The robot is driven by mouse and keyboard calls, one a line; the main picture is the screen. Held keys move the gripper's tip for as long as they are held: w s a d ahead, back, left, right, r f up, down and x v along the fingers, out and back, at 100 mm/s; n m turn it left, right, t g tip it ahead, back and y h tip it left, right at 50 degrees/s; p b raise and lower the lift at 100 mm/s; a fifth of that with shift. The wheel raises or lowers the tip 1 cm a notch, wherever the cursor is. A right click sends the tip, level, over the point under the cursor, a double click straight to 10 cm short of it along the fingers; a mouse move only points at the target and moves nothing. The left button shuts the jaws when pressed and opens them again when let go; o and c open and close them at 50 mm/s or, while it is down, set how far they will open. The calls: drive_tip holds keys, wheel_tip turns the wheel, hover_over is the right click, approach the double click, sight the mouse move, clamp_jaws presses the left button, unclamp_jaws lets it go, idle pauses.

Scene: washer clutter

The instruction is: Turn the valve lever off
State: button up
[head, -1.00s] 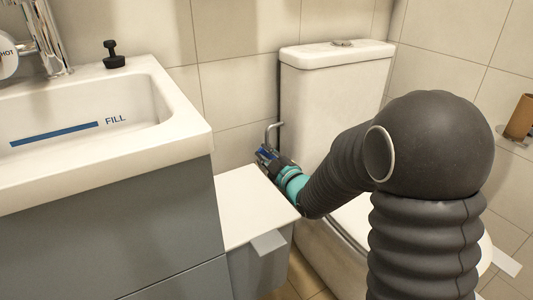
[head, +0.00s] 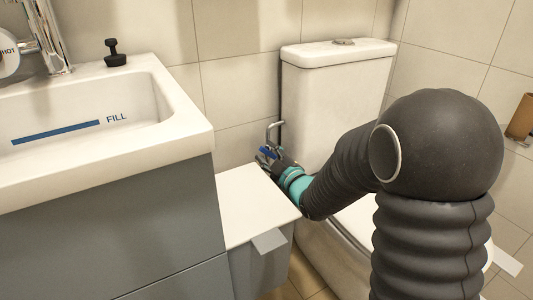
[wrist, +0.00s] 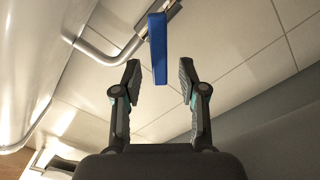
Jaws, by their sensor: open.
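The valve lever is a blue bar. In the wrist view the lever (wrist: 158,48) stands upright in the picture, its near end level with the gap between my fingertips. In the head view the blue lever (head: 266,152) shows small, low beside the toilet tank, below a bent metal pipe (head: 274,126). My gripper (wrist: 160,82) is open, with one finger on each side of the lever's near end line. I see no finger touching it. In the head view my gripper (head: 271,160) is small and partly merges with the lever, so the contact is unclear there.
A white toilet tank (head: 335,95) stands right of the lever. A bin with a white lid (head: 250,205) stands just in front of my gripper. A sink basin (head: 150,150) on a grey cabinet is at left. The tiled wall (head: 235,90) is behind.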

drive_tip(key=v, duration=1.1)
drive_tip(key=shift+d, duration=0.2)
